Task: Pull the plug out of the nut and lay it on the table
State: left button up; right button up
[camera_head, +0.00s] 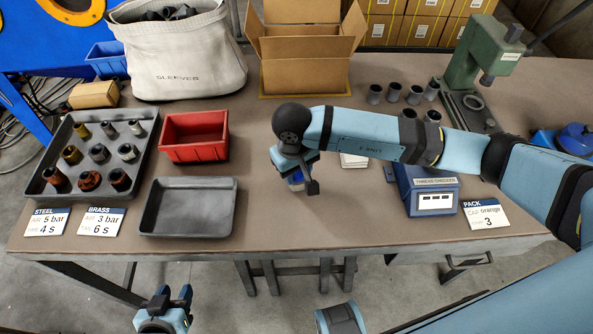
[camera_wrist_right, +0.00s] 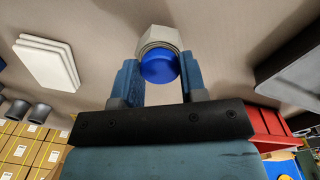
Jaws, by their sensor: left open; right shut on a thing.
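The blue plug (camera_wrist_right: 160,66) is round and sits between the fingers of my right gripper (camera_wrist_right: 162,75), which is shut on it. The grey hex nut (camera_wrist_right: 158,40) lies just beyond the plug in the right wrist view, and the plug overlaps its rim. I cannot tell how deep the plug sits in it. In the head view, my right gripper (camera_head: 297,187) points down over the middle of the table (camera_head: 262,215); a bit of blue shows there and the nut is hidden. My left gripper (camera_head: 166,306) is open and empty, in front of the table's front edge.
A grey empty tray (camera_head: 188,234) and a red bin (camera_head: 194,153) stand left of my right gripper. A tray of metal fittings (camera_head: 67,193) is at far left. The thread checker (camera_head: 433,201) and a white stack (camera_head: 354,161) are to the right. The table's front middle is clear.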

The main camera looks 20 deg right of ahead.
jog(key=shift+r+p, duration=0.3)
jog(key=shift+r, duration=0.65)
pick_arm(q)
jog(key=shift+r+p, duration=0.5)
jog(key=shift+r, duration=0.35)
pick_arm(e)
jog(key=shift+r, duration=1.55)
pick_arm(q)
jog(key=shift+r, duration=0.1)
pick_arm(e)
jog(key=shift+w+a+r+p, duration=0.1)
jog(key=shift+w+r+p, duration=0.05)
jog(key=shift+r+p, duration=0.25)
jog(key=shift+w+a+r+p, duration=0.15)
jog(key=shift+r+p, duration=0.15)
jog(key=shift+r, duration=0.15)
pick_arm(q)
notch_tip(320, 180, up, 8)
jog(key=s+p, duration=0.1)
jog(key=p, duration=1)
jog(key=shift+a+m, duration=0.3)
jog(key=shift+a, duration=0.15)
pick_arm(e)
jog(key=w+a+r, duration=0.2)
jog(key=w+r, duration=0.2)
jog(key=r, duration=0.3)
jog(key=w+a+r, duration=0.3)
jog(key=w+r, duration=0.2)
jog(key=r, duration=0.3)
jog(key=shift+w+r, duration=0.25)
